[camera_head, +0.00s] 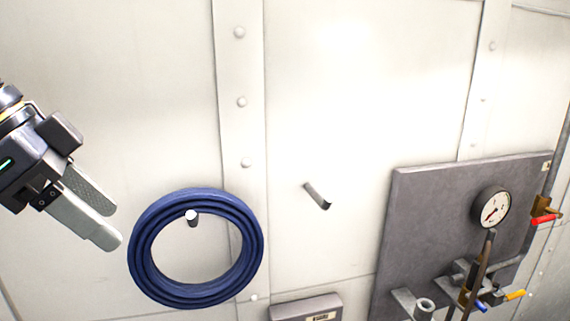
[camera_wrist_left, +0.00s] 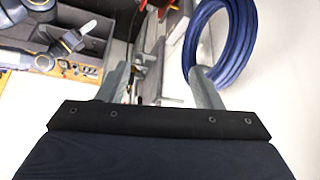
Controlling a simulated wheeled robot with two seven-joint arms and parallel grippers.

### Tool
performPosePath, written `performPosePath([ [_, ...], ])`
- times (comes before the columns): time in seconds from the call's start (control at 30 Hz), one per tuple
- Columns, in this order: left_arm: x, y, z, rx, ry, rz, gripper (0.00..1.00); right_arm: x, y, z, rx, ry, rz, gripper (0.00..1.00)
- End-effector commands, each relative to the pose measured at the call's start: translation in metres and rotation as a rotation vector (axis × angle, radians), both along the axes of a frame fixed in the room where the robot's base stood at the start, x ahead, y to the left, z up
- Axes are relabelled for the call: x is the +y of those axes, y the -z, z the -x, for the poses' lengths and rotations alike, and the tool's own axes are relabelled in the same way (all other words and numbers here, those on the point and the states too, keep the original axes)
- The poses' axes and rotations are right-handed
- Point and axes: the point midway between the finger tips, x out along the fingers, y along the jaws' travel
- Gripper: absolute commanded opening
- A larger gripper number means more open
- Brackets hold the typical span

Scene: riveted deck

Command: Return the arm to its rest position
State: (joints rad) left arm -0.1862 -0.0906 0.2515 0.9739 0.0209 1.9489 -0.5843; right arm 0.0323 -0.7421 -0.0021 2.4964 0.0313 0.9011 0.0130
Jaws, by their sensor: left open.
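My left gripper (camera_head: 107,222) comes in from the left in the head view. It is open and empty, just left of a coiled blue hose (camera_head: 143,228), with its fingers pointing down and right. The hose hangs on a peg (camera_head: 192,217) on the white wall. In the left wrist view my left gripper (camera_wrist_left: 166,80) shows two fingers spread apart, with nothing visible between them close up. The hose also shows in that view (camera_wrist_left: 240,45), at the upper right behind the right finger.
A second, empty peg (camera_head: 317,196) sticks out of the wall right of the hose. A grey panel (camera_head: 430,220) with a round gauge (camera_head: 491,207), pipes and coloured valve handles is at the right. A grey box (camera_head: 305,307) sits at the bottom middle. The upper wall is clear.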

Motion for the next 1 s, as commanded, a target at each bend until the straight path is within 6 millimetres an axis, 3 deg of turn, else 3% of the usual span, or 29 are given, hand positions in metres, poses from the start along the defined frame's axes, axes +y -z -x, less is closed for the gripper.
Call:
performPosePath([
  [0.27,0.001,0.028,-0.001,0.022,-0.094,0.011,0.6,0.0,0.005,0.0,-0.001,0.0,0.0,0.36],
  [0.47,0.004,0.068,-0.002,0.053,-0.219,0.032,0.6,0.0,0.011,0.0,0.0,0.0,0.0,0.36],
  [0.57,0.006,0.099,-0.001,0.073,-0.305,0.051,0.6,0.0,0.015,0.0,-0.001,0.0,0.0,0.36],
  [0.77,0.014,0.193,0.011,0.132,-0.553,0.116,0.6,0.0,0.026,0.0,0.0,0.0,0.0,0.36],
  [1.0,0.016,0.315,0.042,0.204,-0.84,0.221,0.6,0.0,0.037,0.0,0.0,0.0,0.0,0.36],
])
